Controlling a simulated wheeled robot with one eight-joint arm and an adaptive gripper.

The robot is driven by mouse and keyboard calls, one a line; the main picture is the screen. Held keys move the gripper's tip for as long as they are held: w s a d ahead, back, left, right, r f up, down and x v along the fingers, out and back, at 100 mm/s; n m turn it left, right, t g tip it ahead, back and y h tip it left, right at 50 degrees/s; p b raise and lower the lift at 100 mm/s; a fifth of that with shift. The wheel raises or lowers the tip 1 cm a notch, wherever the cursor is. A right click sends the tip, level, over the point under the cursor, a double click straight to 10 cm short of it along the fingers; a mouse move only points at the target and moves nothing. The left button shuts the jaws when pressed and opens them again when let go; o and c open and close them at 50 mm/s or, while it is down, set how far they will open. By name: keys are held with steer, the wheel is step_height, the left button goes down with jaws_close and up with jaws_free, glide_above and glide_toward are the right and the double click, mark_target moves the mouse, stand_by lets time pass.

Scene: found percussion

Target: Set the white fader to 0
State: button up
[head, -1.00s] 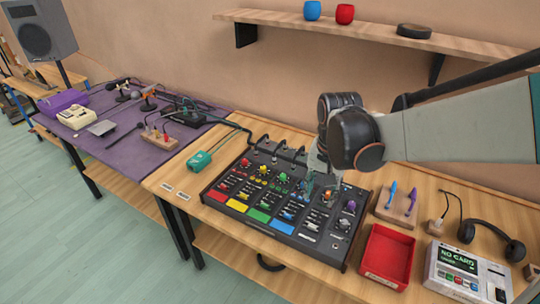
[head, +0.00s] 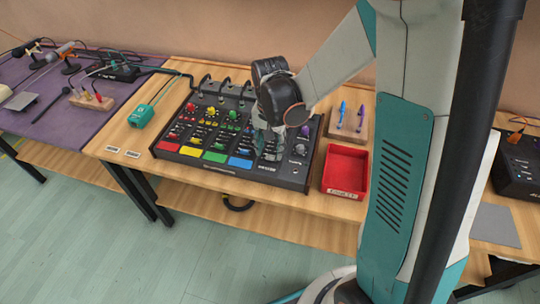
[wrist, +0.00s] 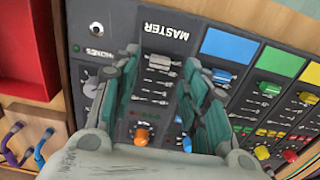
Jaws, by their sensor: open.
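The black mixer (head: 235,140) lies on the wooden bench, with coloured pads along its front edge. In the wrist view it appears upside down, and the white fader cap (wrist: 163,62) sits in the strip beside the MASTER label (wrist: 166,31). My gripper (wrist: 160,66) is open, with one finger on each side of the white fader and no visible grip on it. Whether the fingers touch the cap or panel cannot be told. In the head view my gripper (head: 268,152) is over the right part of the mixer and hides the white fader.
The neighbouring blue fader (wrist: 222,76) is close beside one finger. A red tray (head: 345,170) and a wooden block with blue and purple pieces (head: 349,124) stand right of the mixer. A green box (head: 141,116) is at its left. Cables run behind it.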

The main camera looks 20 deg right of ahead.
mark_target(275, 147)
steer(key=shift+f+b, duration=0.35)
steer(key=shift+f, duration=1.15)
jaws_close()
steer(key=shift+w+d, duration=0.8)
steer(key=shift+w, duration=0.3)
steer(key=shift+w+d, duration=0.8)
steer(key=shift+w, duration=0.25)
jaws_free()
